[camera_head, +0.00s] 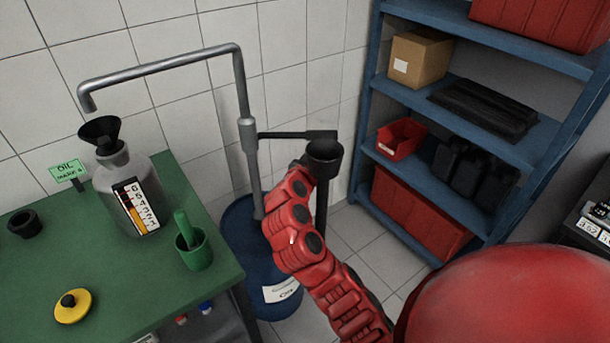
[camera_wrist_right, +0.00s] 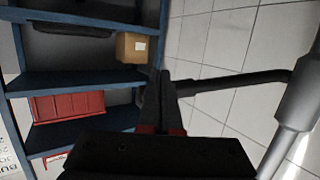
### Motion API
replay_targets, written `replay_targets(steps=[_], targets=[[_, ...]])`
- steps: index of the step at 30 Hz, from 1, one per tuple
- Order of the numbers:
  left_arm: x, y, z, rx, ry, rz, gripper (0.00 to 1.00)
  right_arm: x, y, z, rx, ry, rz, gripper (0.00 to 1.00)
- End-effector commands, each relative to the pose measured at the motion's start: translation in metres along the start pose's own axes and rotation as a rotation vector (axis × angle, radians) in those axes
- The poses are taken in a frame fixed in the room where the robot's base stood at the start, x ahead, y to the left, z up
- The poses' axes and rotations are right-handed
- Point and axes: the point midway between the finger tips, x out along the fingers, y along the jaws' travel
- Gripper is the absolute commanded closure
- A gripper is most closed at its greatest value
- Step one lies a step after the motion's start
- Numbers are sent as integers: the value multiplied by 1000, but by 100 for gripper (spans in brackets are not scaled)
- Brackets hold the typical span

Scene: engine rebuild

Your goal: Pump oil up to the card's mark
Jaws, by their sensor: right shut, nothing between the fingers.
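A grey oil jug (camera_head: 117,178) with a black funnel (camera_head: 101,133) stands on the green bench under the pump spout (camera_head: 88,97). Its white numbered scale (camera_head: 143,207) shows yellow in the lower part of the strip. A green card (camera_head: 69,173) reads "OIL" with a mark line; its number is too small to read surely. The grey pump (camera_head: 248,135) rises from a blue drum (camera_head: 283,293). Its dark lever (camera_head: 290,135) points right, roughly level; it also shows in the right wrist view (camera_wrist_right: 230,80). My right gripper (camera_wrist_right: 160,82) is shut and empty, at the lever's outer end; contact is unclear.
A blue shelf (camera_head: 475,125) with bins stands at right. A tiled wall is close behind the pump.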

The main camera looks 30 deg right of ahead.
Motion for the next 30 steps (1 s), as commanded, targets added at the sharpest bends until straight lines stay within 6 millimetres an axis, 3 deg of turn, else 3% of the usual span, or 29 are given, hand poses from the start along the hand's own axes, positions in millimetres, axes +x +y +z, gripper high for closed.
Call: replay_targets(steps=[10, 15, 21, 30], targets=[[-22, 1, 4, 0, 0, 0, 100, -87, -2, 2, 1, 7, -9, 100], [-10, 0, 2, 0, 0, 0, 100, -123, -3, -2, 2, 2, -11, 100], [-4, 0, 1, 0, 0, 0, 100, -142, -2, -1, 0, 3, -6, 100], [-4, 0, 1, 0, 0, 0, 100, -145, 0, 0, 0, 5, -2, 100]])
